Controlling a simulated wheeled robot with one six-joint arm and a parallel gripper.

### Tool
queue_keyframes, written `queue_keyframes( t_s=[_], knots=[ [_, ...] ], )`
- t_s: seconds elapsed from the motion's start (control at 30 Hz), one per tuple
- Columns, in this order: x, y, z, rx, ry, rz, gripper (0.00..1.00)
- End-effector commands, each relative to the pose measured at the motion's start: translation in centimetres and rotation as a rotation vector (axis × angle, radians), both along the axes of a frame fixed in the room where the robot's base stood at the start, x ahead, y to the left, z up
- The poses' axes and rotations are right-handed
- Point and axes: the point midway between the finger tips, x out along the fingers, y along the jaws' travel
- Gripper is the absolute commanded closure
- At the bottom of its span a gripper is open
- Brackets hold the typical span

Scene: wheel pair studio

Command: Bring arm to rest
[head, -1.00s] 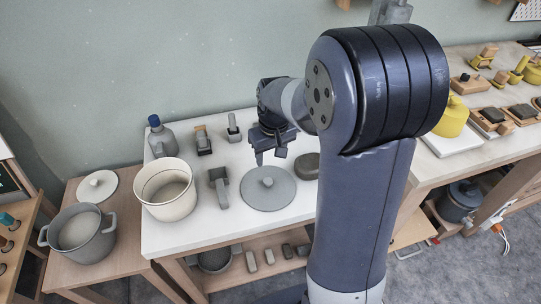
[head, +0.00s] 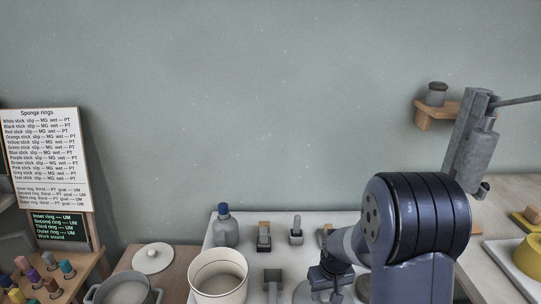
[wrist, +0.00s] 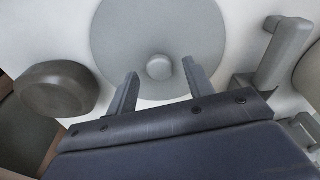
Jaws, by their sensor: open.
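My gripper (wrist: 160,88) is open and empty in the wrist view, its two fingers apart. Beyond the fingertips lies a round grey lid or disc (wrist: 120,45) with a central knob (wrist: 159,67) on the white tabletop; the knob shows between the fingers. In the head view my gripper (head: 328,291) is low in the picture above the white table (head: 240,244), and its fingertips are partly hidden. My arm folds down from its dark ribbed joint at the right.
A cream bucket (head: 218,275), a blue-capped bottle (head: 224,228) and small grey tools (head: 297,232) stand on the table. A grey pot (head: 125,290) is at lower left. A dark rounded block (wrist: 57,88) lies left of the disc in the wrist view.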

Motion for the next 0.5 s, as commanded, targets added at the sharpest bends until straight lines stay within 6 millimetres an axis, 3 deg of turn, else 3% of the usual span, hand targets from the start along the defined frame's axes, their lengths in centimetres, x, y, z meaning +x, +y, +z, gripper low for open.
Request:
queue_keyframes(
  t_s=[0.03,0.2,0.5],
  knots=[
    [0.1,0.0,1.1,-0.001,-0.007,0.000,0.51],
    [0.1,0.0,2.6,0.000,-0.004,0.001,0.51],
    [0.0,0.0,3.0,-0.001,-0.001,0.000,0.51]
  ],
)
